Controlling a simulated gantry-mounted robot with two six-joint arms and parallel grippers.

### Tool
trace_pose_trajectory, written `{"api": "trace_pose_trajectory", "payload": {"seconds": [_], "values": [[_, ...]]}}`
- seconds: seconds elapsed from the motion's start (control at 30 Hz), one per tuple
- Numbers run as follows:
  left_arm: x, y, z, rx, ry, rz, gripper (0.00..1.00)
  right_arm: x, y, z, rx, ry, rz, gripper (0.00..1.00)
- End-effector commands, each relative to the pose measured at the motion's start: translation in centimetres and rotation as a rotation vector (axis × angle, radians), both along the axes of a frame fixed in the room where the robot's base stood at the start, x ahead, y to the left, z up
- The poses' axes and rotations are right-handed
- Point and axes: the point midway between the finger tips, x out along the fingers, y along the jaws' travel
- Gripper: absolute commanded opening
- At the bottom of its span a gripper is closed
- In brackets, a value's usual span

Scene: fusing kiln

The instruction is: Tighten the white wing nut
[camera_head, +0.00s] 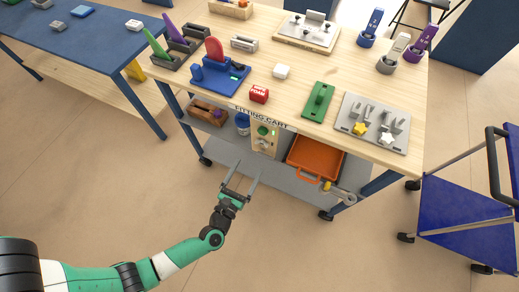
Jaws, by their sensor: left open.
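The white wing nut (387,139) sits on a grey metal plate (399,108) at the right front of the wooden cart top. A yellow wing nut (360,129) is on the same plate, just left of the white one. Grey bracket-like parts stand on the plate behind both nuts. How tight the white nut is cannot be told. My left gripper (240,180) is open and empty, in front of the cart and below its top, well to the left of the white nut. My right gripper is not in view.
An orange bin (315,160) is on the lower shelf. A blue cart (465,210) stands at the right. Floor in front is clear.

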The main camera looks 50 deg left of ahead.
Motion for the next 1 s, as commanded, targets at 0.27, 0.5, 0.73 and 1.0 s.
{"api": "trace_pose_trajectory", "payload": {"seconds": [0.27,0.5,0.73,1.0], "values": [[5.8,2.4,-0.2,0.001,-0.004,0.003,0.9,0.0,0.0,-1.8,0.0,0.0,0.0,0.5],[8.2,3.3,0.0,0.002,-0.001,-0.001,0.9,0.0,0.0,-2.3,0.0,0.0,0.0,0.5],[8.4,3.3,0.1,0.002,0.0,-0.002,0.9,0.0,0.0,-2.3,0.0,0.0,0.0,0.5],[8.3,3.3,0.1,0.002,0.0,-0.002,0.45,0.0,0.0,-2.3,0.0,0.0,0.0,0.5]]}}
